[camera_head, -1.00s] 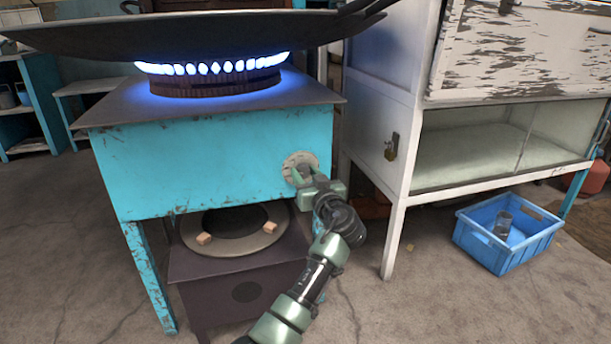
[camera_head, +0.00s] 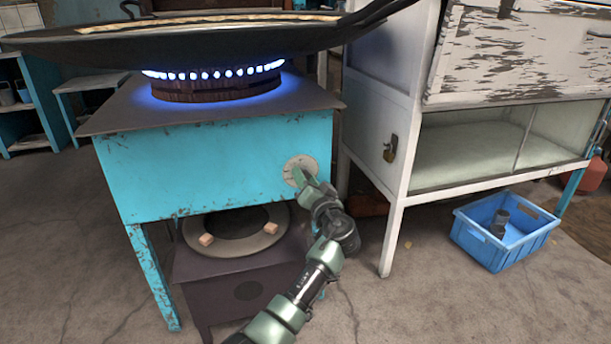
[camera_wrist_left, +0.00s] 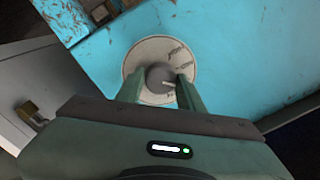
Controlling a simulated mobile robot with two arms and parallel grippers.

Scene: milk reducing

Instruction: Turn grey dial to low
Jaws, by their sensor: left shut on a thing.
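The grey dial (camera_wrist_left: 160,77) sits on a round, pale plate (camera_wrist_left: 150,46) with small markings that I cannot read. The plate (camera_head: 292,163) is on the front right of the blue stove (camera_head: 215,165). My left gripper (camera_head: 300,177) reaches it from the lower right, and in the left wrist view its two fingers (camera_wrist_left: 158,82) are shut on the dial, one on each side. A small white pointer on the dial points right, partly behind the right finger. A ring of blue flame (camera_head: 215,73) burns under a wide black pan (camera_head: 170,45). My right gripper is not in view.
A white cabinet (camera_head: 400,200) with a padlock (camera_head: 390,148) stands close to the right of the stove. A blue crate (camera_head: 485,252) with a container inside is on the floor. A round burner ring (camera_head: 235,245) sits below the stove top.

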